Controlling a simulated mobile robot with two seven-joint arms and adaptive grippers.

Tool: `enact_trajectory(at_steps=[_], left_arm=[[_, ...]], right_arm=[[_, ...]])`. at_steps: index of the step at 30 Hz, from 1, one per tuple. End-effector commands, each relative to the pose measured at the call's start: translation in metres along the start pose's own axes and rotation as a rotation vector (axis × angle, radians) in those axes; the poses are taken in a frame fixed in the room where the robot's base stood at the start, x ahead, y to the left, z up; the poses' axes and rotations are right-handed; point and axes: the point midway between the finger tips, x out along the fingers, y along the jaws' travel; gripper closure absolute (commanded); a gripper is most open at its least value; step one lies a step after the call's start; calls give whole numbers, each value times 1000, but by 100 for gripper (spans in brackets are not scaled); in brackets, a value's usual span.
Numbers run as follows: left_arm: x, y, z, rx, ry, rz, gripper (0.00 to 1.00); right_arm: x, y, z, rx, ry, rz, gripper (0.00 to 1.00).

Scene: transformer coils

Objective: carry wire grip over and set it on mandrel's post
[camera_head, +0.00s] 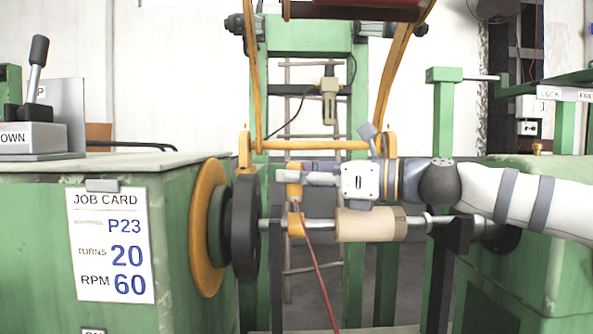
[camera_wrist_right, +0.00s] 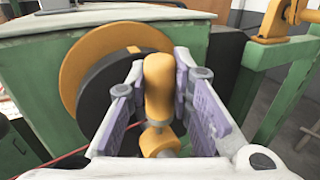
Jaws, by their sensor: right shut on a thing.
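The wire grip (camera_head: 296,224) is orange, with an upright handle above a lower block. My right gripper (camera_head: 292,173) is shut on its handle. In the right wrist view, the wire grip (camera_wrist_right: 158,85) stands between the purple-grey finger pads of my right gripper (camera_wrist_right: 160,95). A red wire (camera_head: 321,272) runs down from its lower block. The mandrel (camera_head: 370,225) is a tan cylinder on a horizontal metal shaft. The grip's lower block overlaps the shaft left of the cylinder; I cannot tell whether they touch. I cannot make out the mandrel's post. My left gripper is out of view.
A dark disc (camera_head: 244,227) and an orange wheel (camera_head: 208,228) stand left of the shaft, beside a green machine box with a job card (camera_head: 112,245). An orange crossbar (camera_head: 320,145) passes above my right gripper. A dark support (camera_head: 447,270) stands at the shaft's right.

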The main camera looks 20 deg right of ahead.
Motion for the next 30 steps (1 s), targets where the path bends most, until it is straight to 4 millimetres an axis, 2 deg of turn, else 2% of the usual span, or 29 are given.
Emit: enact_trajectory(at_steps=[11,30], left_arm=[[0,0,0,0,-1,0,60],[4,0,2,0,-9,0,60]], right_arm=[[0,0,-2,0,0,0,100],[0,1,-17,1,0,1,100]])
